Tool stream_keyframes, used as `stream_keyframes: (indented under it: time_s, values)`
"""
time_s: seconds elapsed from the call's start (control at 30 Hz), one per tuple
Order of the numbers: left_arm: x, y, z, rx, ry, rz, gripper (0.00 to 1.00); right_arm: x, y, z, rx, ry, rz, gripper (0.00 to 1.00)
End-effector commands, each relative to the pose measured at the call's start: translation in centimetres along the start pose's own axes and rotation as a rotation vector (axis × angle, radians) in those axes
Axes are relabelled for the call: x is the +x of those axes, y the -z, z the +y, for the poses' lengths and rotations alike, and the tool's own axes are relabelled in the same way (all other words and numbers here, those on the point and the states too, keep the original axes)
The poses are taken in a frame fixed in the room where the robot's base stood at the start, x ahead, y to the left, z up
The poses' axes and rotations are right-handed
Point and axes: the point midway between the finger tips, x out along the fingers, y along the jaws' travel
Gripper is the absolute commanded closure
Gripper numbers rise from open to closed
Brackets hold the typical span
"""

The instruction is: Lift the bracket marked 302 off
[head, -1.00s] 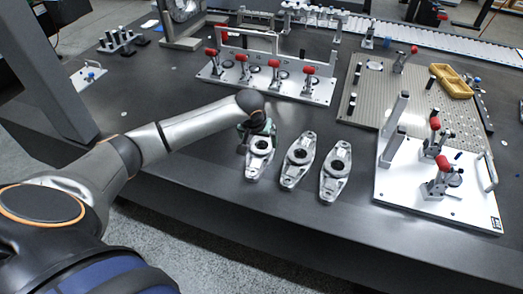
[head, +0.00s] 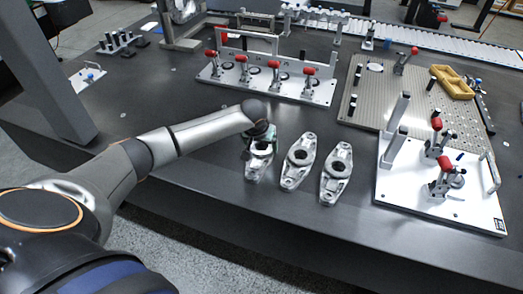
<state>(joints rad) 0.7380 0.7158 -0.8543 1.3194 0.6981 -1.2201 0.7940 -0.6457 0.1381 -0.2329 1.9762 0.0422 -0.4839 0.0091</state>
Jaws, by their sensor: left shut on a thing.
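Three grey metal brackets are side by side on the dark table: a left bracket (head: 258,168), a middle bracket (head: 298,162) and a right bracket (head: 335,174). I cannot read a number on any of them. My left gripper (head: 260,147) comes from the left and is at the far end of the left bracket, shut on it. The gripper and wrist hide that far end. I cannot tell whether the bracket is clear of the table. My right gripper is not in view.
A white fixture plate with red-handled clamps (head: 265,85) stands behind the brackets. Another white fixture (head: 425,190) is at the right, beside a perforated plate (head: 400,98) with a yellow tray (head: 453,82).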

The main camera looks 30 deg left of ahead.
Motion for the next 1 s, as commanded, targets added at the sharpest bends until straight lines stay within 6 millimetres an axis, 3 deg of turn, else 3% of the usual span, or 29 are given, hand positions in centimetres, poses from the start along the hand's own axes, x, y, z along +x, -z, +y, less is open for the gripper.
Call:
stream_keyframes:
  time_s: [0.07,0.53,1.0]
  values:
    - [0.0,0.0,0.0,0.0,0.0,0.0,0.48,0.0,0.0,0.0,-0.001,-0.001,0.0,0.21]
    - [0.0,0.0,-0.1,0.0,0.001,-0.001,1.0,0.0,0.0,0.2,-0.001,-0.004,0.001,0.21]
    - [-1.1,0.6,0.0,-0.001,-0.002,0.005,1.0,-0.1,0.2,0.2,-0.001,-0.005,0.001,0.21]
